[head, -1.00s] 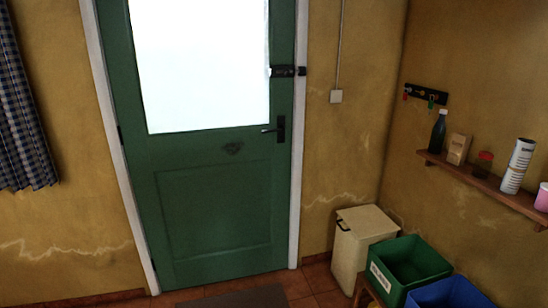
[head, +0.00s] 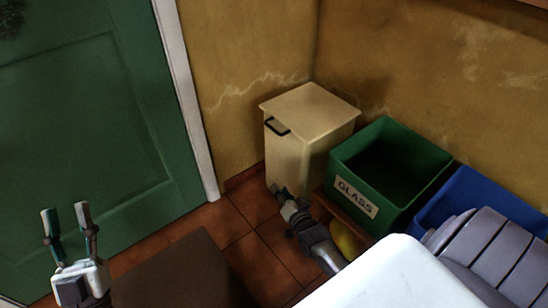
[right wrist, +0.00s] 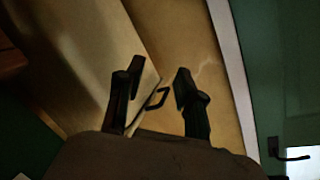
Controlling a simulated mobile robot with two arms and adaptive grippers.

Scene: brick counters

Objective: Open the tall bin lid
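The tall cream bin (head: 310,125) stands upright in the corner beside the door, its flat lid (head: 312,104) closed. A black handle (head: 277,127) sits at the lid's front edge. My right gripper (head: 282,192) is low in front of the bin, below the handle; whether it touches the bin is unclear. In the right wrist view my right gripper (right wrist: 158,82) is open, with the handle (right wrist: 157,98) seen between its fingers, apart from them. My left gripper (head: 66,210) is open and empty, fingers up, at lower left, far from the bin.
A green crate labelled GLASS (head: 356,195) and a blue crate (head: 490,190) stand right of the bin, on a low wooden shelf. A yellow round thing (head: 345,238) is below. The green door (head: 90,120) is at left. A dark mat (head: 180,275) lies on the tiled floor.

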